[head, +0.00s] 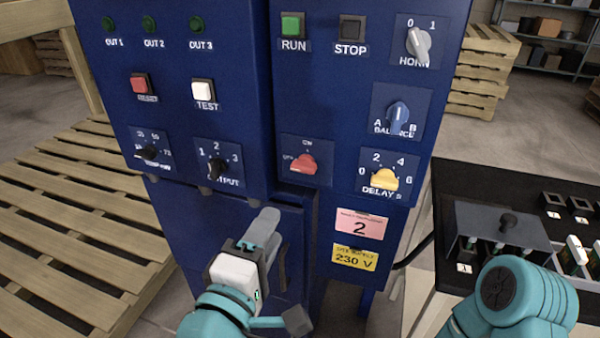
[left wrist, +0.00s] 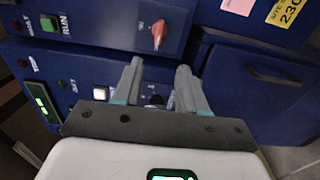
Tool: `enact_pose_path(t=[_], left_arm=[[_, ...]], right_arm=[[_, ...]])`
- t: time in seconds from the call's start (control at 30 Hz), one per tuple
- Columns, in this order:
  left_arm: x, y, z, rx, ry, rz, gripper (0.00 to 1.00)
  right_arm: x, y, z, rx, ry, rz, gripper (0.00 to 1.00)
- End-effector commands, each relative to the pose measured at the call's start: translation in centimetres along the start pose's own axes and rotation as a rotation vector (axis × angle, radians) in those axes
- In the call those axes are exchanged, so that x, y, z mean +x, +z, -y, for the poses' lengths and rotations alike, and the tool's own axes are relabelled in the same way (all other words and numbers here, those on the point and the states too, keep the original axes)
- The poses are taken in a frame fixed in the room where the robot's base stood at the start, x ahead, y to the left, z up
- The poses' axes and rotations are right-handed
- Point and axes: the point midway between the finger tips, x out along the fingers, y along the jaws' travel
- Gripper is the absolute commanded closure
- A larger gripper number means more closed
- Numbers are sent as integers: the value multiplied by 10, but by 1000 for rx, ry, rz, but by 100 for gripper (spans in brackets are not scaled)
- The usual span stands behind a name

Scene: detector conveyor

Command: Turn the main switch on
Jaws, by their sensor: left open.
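The red rotary switch (head: 303,163) sits on a small dark plate low on the blue cabinet's right panel. Small marks stand at its left and above it; its knob seems to lie toward the left mark. It also shows in the left wrist view (left wrist: 158,35), beyond the fingertips. My left gripper (head: 283,266) is open and empty, below the switch and apart from it. Its two grey fingers (left wrist: 160,68) are spread in the left wrist view. My right arm shows at the lower right, but its gripper is out of view.
The yellow DELAY knob (head: 383,179) and blue BALANCE knob (head: 397,116) are right of the switch. The OUTPUT knob (head: 217,169) is left. A lower cabinet door with a handle (left wrist: 275,78) stands near. A black bench (head: 450,185) is at right, a pallet (head: 70,230) at left.

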Motion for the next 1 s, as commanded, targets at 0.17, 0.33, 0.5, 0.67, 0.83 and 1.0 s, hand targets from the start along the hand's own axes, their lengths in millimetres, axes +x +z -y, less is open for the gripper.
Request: enact_pose_path(t=[0.17, 0.33, 0.5, 0.67, 0.83, 1.0], left_arm=[[15, -2, -9, 8, -9, -7, 58], [36, -2, -6, -2, -7, -1, 58], [78, -2, -2, -3, -3, -1, 58], [116, -2, -1, -3, -3, -1, 58], [146, -2, -1, -4, -2, -1, 58], [160, -2, 0, -3, -3, 0, 58]], right_arm=[[-36, 0, 13, 0, 0, -1, 57], [-60, 1, 22, 0, 0, -1, 57], [-66, 1, 24, 0, 0, -1, 57], [-73, 1, 26, 0, 0, 0, 57], [-78, 1, 28, 0, 0, -1, 57], [-80, 1, 29, 0, 0, -1, 57]])
